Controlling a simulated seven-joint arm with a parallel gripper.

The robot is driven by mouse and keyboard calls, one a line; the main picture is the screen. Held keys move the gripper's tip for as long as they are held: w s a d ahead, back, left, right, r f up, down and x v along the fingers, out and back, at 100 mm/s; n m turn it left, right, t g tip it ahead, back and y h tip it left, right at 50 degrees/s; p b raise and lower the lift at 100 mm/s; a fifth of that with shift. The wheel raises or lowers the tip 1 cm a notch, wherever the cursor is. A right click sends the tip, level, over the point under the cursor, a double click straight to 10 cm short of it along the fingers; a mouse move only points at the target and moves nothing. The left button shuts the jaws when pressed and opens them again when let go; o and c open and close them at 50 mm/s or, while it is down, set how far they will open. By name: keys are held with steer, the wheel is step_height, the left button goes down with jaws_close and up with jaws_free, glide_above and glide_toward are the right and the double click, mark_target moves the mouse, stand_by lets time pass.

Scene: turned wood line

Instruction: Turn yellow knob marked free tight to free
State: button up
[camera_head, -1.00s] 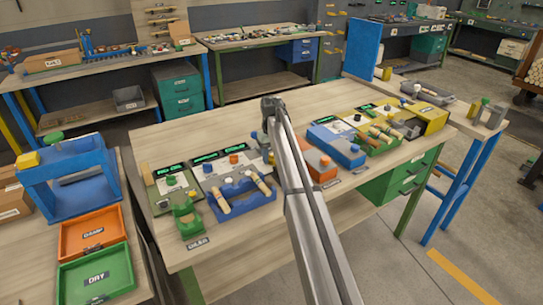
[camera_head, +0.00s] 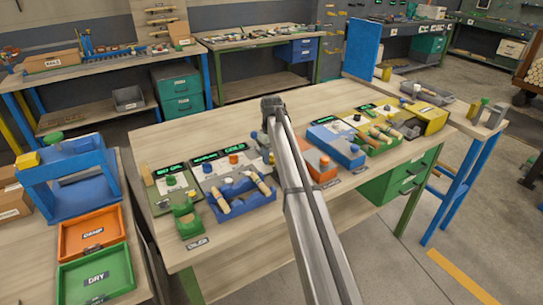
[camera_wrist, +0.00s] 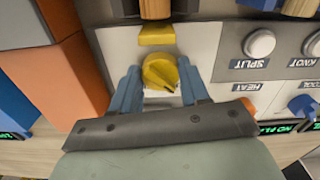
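The yellow knob (camera_wrist: 160,72) is round with a raised grip bar and sits on a pale panel (camera_wrist: 112,48) in the wrist view. A small dark mark shows at its lower edge. My gripper (camera_wrist: 159,66) is open, with one blue finger on each side of the knob. A gap shows between each finger and the knob, so it is not gripped. I cannot read any free or tight marking. In the head view my arm hides the knob.
A yellow block (camera_wrist: 156,34) sits just beyond the knob, below wooden pieces. White buttons marked SPLIT (camera_wrist: 259,44) and KNOT are to the right, with a blue knob (camera_wrist: 302,105) lower right. An orange block (camera_wrist: 68,62) stands close on the left.

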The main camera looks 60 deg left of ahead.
mark_target(272, 156)
steer(key=o, duration=0.4)
step_height(272, 156, up, 14)
steer(key=shift+f, duration=0.1)
stand_by(0.6)
steer(key=shift+w, duration=0.1)
stand_by(0.4)
